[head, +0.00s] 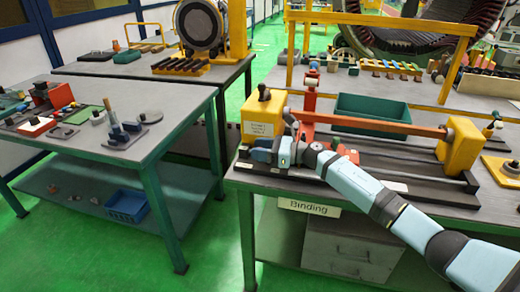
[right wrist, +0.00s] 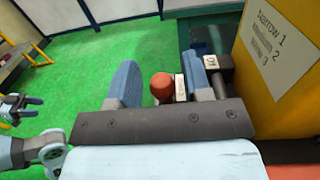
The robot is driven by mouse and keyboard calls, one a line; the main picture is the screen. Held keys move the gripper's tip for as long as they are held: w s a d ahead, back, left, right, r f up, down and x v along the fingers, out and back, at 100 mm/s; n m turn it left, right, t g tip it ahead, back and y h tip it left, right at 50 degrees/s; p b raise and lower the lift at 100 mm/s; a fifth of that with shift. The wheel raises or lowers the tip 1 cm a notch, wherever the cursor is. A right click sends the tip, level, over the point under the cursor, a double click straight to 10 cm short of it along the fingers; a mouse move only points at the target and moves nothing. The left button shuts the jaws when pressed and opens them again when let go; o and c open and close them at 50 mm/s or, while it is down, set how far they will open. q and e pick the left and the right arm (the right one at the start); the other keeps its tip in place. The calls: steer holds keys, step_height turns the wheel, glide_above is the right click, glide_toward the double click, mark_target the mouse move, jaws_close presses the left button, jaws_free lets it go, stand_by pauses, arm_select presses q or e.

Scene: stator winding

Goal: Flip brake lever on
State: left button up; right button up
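The brake lever's round orange-red knob (right wrist: 162,86) shows in the right wrist view, in front of the yellow block (right wrist: 285,65). My right gripper (right wrist: 161,80) is open, one blue finger on each side of the knob, with a visible gap on the left. Contact on the right cannot be told. In the head view my right gripper (head: 266,154) is low at the left end of the winding bench, hiding the lever. A small gripper with parted blue fingers, apparently my left one (right wrist: 22,108), shows at the left edge of the right wrist view.
The yellow block (head: 262,118) bears a label and a dark knob. An orange bar (head: 360,122) runs to a yellow post (head: 458,146). A green tray (head: 370,114) stands behind it. A second table (head: 100,115) with parts stands left, across a green floor gap.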

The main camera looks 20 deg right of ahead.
steer(key=shift+d, duration=0.1)
steer(key=b+v, duration=0.1)
steer(key=v, duration=1.2)
steer(key=shift+s+d, duration=0.2)
steer(key=shift+d, duration=0.05)
steer(key=shift+f, duration=0.1)
